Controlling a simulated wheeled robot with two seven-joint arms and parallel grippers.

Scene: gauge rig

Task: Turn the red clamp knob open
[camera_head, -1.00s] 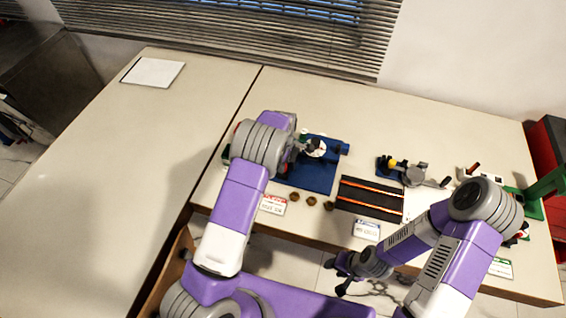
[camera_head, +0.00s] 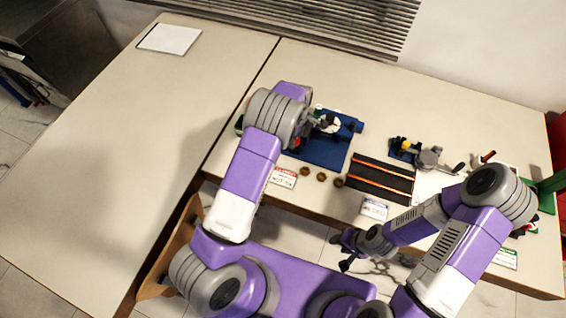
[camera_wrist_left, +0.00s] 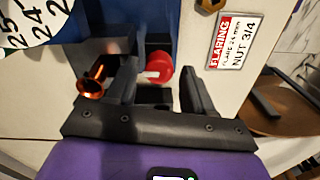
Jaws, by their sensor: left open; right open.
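The red clamp knob (camera_wrist_left: 158,68) shows in the left wrist view, with a pale mark on its side. It sits at the edge of the blue flaring rig (camera_head: 325,152), beside a flared copper tube (camera_wrist_left: 92,82). My left gripper (camera_wrist_left: 157,78) is open, with one dark finger on each side of the knob. I cannot tell whether either finger touches it. In the head view my left forearm covers most of the knob. My right gripper (camera_head: 346,250) is open and empty, in front of the table's near edge.
A white numbered dial (camera_wrist_left: 30,18) stands on the rig. Several brass nuts (camera_head: 321,177) and a red-edged label (camera_head: 283,177) lie in front. The left tabletop is mostly clear.

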